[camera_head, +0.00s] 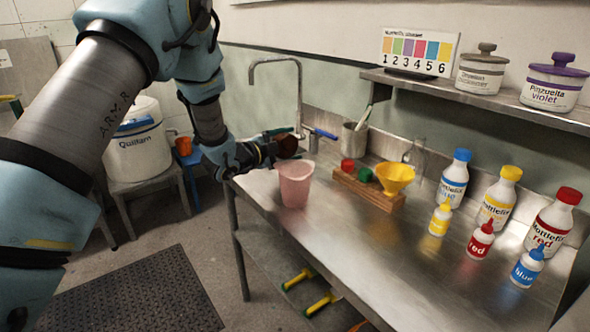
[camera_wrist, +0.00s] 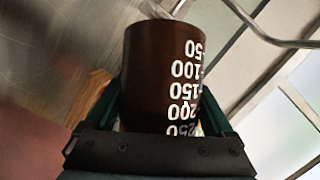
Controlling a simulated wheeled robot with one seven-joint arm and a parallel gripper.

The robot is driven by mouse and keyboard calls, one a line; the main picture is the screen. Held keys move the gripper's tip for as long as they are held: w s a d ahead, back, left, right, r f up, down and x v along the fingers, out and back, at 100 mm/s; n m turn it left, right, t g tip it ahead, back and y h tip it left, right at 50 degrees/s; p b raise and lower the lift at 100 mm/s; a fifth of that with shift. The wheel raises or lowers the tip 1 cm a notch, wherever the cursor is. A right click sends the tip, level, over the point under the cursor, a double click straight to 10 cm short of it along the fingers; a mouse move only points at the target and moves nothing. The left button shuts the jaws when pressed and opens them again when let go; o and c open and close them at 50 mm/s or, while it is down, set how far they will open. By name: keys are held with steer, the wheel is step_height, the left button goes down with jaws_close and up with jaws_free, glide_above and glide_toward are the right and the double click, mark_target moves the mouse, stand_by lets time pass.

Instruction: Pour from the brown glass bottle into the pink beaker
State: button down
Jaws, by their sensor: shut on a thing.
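The brown glass bottle (camera_head: 287,147) is held in my gripper (camera_head: 276,149) above the back rim of the pink beaker (camera_head: 295,186). The bottle looks tipped well over, its round end facing right in the head view. In the wrist view it is a dark brown cylinder (camera_wrist: 152,70) with white volume marks, between the two green fingers of my gripper (camera_wrist: 160,105). The pink beaker stands upright near the left end of the steel counter. Its inside is mostly hidden. I cannot tell whether liquid is flowing.
A tap (camera_head: 276,62) stands behind the bottle. Right of the beaker is a wooden block (camera_head: 366,190) with red and green items and a yellow funnel (camera_head: 395,177). Several labelled bottles stand at the right. The front middle of the counter (camera_head: 370,250) is clear.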

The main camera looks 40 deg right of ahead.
steer(key=shift+w+m+b, duration=0.15)
steer(key=shift+m+b, duration=0.15)
stand_by(0.7)
steer(key=shift+w+d+r+m+h, duration=0.15)
steer(key=shift+r+m+h, duration=0.45)
steer(key=shift+r+m, duration=0.15)
stand_by(1.8)
steer(key=shift+s+a+r+m+t+h+b, duration=0.15)
steer(key=shift+s+r+m+h+b, duration=0.2)
steer(key=shift+b, duration=0.75)
steer(key=shift+s+a+r+m+t+h+b, duration=0.15)
steer(key=shift+r+m+b, duration=0.25)
steer(key=shift+b, duration=0.7)
steer(key=shift+r+b, duration=0.15)
steer(key=shift+b, duration=0.85)
stand_by(1.1)
